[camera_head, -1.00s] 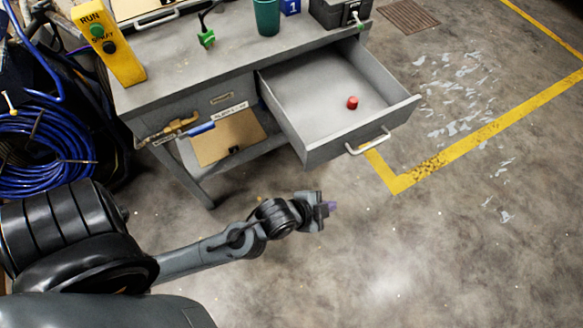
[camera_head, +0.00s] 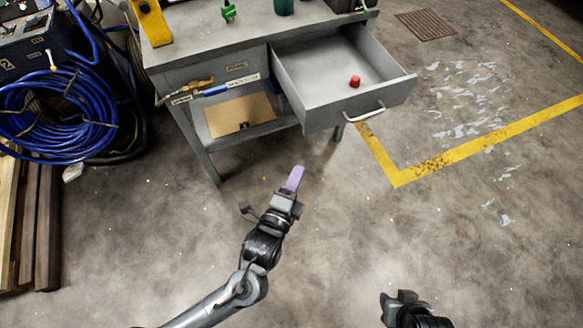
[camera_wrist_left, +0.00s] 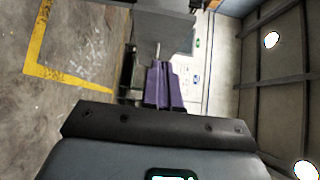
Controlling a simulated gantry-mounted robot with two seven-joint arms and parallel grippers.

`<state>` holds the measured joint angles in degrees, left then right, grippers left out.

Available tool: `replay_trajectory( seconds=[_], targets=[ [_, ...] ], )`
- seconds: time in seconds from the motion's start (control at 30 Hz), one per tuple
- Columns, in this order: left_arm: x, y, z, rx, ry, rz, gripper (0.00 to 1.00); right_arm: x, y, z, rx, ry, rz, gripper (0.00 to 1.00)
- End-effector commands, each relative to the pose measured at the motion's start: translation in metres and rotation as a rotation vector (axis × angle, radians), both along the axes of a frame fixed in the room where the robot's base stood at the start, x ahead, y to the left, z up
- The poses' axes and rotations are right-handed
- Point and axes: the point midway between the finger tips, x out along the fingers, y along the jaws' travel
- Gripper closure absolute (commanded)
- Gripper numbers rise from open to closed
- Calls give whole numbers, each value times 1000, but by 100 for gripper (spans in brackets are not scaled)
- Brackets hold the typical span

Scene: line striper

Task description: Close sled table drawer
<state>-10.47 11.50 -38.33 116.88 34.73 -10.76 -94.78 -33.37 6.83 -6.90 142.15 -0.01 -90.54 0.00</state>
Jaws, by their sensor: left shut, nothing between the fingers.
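The sled table's drawer (camera_head: 312,107) is pulled out toward the front right, with a silver bar handle (camera_head: 363,114) on its front panel. A small red object (camera_head: 354,82) lies inside it. My left gripper (camera_head: 296,178) is shut and empty, its purple fingers pointing up toward the table, in front of and below the drawer, apart from it. The left wrist view shows the shut purple fingers (camera_wrist_left: 164,88) with a grey panel (camera_wrist_left: 165,30) beyond them. My right gripper (camera_head: 385,300) is partly in view at the lower right; its fingers are not clear.
The grey table (camera_head: 200,57) holds a green clamp and a cup. A blue hose coil (camera_head: 55,130) and wooden planks (camera_head: 25,220) are at the left. Yellow lines (camera_head: 470,145) mark the floor at the right. The floor before the drawer is clear.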

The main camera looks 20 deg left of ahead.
Motion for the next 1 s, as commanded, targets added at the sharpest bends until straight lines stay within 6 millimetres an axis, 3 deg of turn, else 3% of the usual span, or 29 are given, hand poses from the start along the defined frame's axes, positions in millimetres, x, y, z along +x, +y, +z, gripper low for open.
replay_trajectory(
  seconds=[0.5, 0.7, 1.0],
  targets=[
    [89, -9, -4, -3, -1, 1, 100, 1, 1, -53, 4, -1, -3, 63],
    [109, 8, -3, -2, -1, 0, 100, 1, -1, -69, -3, -2, 1, 63],
    [119, 17, 0, -3, 1, 0, 100, 1, -2, -75, -6, -2, 3, 63]
  ],
)
